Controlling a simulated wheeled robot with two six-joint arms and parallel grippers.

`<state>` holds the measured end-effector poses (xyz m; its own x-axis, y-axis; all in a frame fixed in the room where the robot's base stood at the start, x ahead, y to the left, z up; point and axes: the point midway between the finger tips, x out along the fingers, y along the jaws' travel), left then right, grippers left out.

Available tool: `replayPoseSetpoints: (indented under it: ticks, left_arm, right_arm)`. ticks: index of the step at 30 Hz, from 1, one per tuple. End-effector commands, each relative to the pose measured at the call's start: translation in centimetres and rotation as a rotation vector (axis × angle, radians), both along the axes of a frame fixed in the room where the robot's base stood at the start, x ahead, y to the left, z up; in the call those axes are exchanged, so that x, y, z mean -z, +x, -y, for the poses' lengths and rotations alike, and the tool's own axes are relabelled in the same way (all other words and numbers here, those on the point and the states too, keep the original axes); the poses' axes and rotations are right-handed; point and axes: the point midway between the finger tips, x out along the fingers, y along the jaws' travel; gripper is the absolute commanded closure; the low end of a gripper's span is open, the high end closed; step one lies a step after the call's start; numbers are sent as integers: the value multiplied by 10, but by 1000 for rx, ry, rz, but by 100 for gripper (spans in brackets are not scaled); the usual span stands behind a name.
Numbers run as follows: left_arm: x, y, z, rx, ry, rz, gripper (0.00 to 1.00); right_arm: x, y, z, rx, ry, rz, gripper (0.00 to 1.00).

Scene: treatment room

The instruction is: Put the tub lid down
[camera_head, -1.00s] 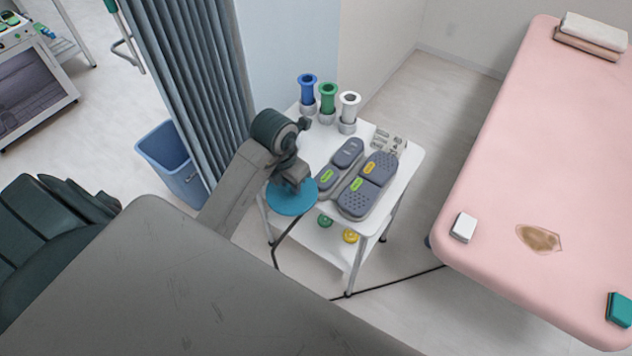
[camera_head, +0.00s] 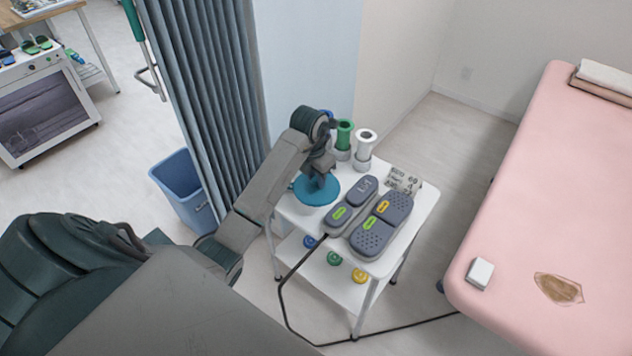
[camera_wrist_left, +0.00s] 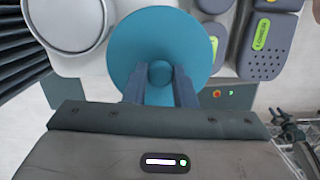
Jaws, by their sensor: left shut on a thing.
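The teal round tub lid (camera_head: 316,190) is in my left gripper (camera_head: 318,174), over the left part of the white trolley top (camera_head: 402,232). In the left wrist view the gripper (camera_wrist_left: 160,90) is shut on the knob of the lid (camera_wrist_left: 128,52). A round white tub (camera_wrist_left: 65,22) with a grey top shows at the upper left of that view, beside the lid. In the head view the lid and arm mostly hide that spot. I cannot tell whether the lid touches anything below. My right gripper is not in view.
Grey devices (camera_head: 382,224) with coloured labels fill the middle of the trolley. Green (camera_head: 345,135) and white (camera_head: 365,145) spools stand at the back. A curtain (camera_head: 205,95) and blue bin (camera_head: 184,190) are left; a pink treatment bed (camera_head: 560,190) is right. A cable runs along the floor.

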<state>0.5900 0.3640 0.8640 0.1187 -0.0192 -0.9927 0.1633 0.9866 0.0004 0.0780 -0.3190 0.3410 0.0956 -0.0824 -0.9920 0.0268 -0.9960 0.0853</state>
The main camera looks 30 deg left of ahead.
Motion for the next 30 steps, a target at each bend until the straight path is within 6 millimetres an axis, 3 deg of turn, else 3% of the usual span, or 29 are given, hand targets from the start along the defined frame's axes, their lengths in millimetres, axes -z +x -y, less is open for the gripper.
replayPoseSetpoints:
  ticks: [7, 15, 29, 30]
  left_arm:
    - [27, -1, 1, 0, -1, -2, 98]
    - [29, -1, 1, 0, 0, -1, 98]
    - [40, -1, 1, 0, 0, -1, 98]
    - [40, -1, 1, 0, 0, -1, 72]
  right_arm:
    - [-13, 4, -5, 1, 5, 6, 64]
    - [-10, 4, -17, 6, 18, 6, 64]
    - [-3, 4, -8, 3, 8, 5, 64]
    - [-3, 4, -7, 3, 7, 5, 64]
